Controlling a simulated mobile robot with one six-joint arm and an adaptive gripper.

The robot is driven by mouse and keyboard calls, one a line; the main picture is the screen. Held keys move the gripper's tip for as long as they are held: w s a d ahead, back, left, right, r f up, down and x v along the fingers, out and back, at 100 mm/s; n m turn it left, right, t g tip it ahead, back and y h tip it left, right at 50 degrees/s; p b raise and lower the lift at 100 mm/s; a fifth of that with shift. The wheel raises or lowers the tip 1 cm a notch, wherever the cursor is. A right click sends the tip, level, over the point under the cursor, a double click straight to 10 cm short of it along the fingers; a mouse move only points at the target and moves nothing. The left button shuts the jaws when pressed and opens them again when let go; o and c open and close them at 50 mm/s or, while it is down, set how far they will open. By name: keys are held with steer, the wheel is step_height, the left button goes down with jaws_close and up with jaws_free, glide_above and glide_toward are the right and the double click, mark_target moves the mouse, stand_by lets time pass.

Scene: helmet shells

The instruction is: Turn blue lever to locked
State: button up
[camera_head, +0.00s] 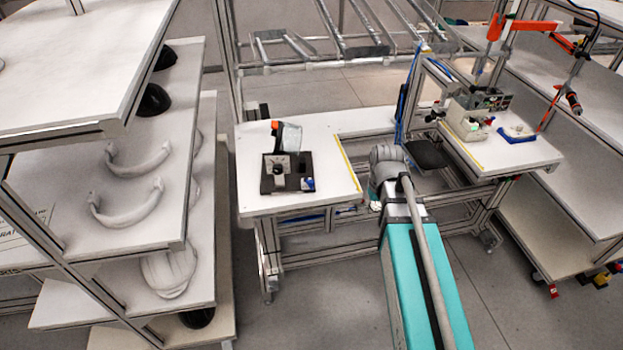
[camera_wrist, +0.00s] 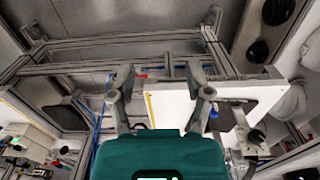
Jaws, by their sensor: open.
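A black fixture (camera_head: 276,186) sits on the white worktable (camera_head: 318,146). It carries a clamp-like part with an orange tip (camera_head: 275,125). A small blue part, perhaps the blue lever (camera_head: 309,184), is at the fixture's right front corner; its position is too small to read. In the wrist view, a small blue spot (camera_wrist: 214,111) shows at the fixture (camera_wrist: 247,130), right of my gripper. My gripper (camera_wrist: 160,82) is open and empty, its fingers spread apart, away from the fixture. In the head view, my arm hides the gripper, beside the table's right edge.
A shelf (camera_head: 150,200) with helmet shells and curved pale parts stands left. A second bench (camera_head: 530,150) with a small machine (camera_head: 470,117) and a blue-based part (camera_head: 516,134) is at right. A metal rack (camera_head: 335,45) stands behind the worktable. Floor shows between table and shelf.

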steer(key=w+a+r+n+p, duration=0.2)
steer(key=w+a+n, duration=0.3)
steer(key=w+a, duration=0.5)
steer(key=r+n+p, duration=0.2)
steer(key=n, duration=0.4)
glide_above(311, 181)
steer(key=shift+s, duration=0.15)
steer(key=shift+d+f+b, duration=0.1)
steer(key=shift+f+b, duration=0.1)
steer(key=shift+b, duration=0.15)
step_height(311, 181, down, 14)
steer(key=b, duration=1.3)
steer(key=shift+r+b, duration=0.25)
steer(key=shift+b, duration=0.05)
